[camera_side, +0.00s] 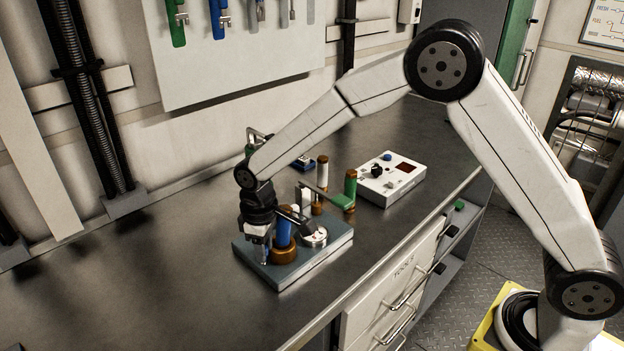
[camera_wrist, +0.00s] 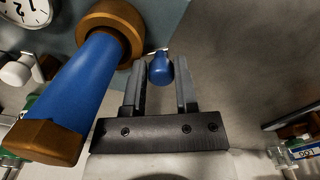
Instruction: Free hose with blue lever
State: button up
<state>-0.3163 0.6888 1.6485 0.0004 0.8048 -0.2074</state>
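The blue hose (camera_side: 283,227) stands upright in a brown fitting (camera_side: 285,251) on the grey block. It also shows in the wrist view (camera_wrist: 84,78), with a brown cap at its near end and the brown fitting (camera_wrist: 108,17) at the other. The blue lever (camera_wrist: 160,68) shows its rounded knob between my fingertips, beside the fitting. My gripper (camera_wrist: 159,82) points down at the left of the blue hose; it also shows in the side view (camera_side: 261,252). Its fingers are apart, close to the knob's sides; I cannot tell whether they touch it.
The grey block (camera_side: 295,272) also carries a round dial (camera_side: 314,237). Behind it stand a white hose (camera_side: 322,174) and a green hose (camera_side: 350,187). A white control box (camera_side: 391,182) is at the right. The bench (camera_side: 130,290) is clear at the left.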

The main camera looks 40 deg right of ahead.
aim_at(267, 248)
jog(key=shift+s+d, duration=0.1)
jog(key=shift+d, duration=0.1)
dwell(0.4)
jog(key=shift+o, duration=2)
jog(key=shift+r, duration=0.1)
jog(key=shift+r, duration=3.9)
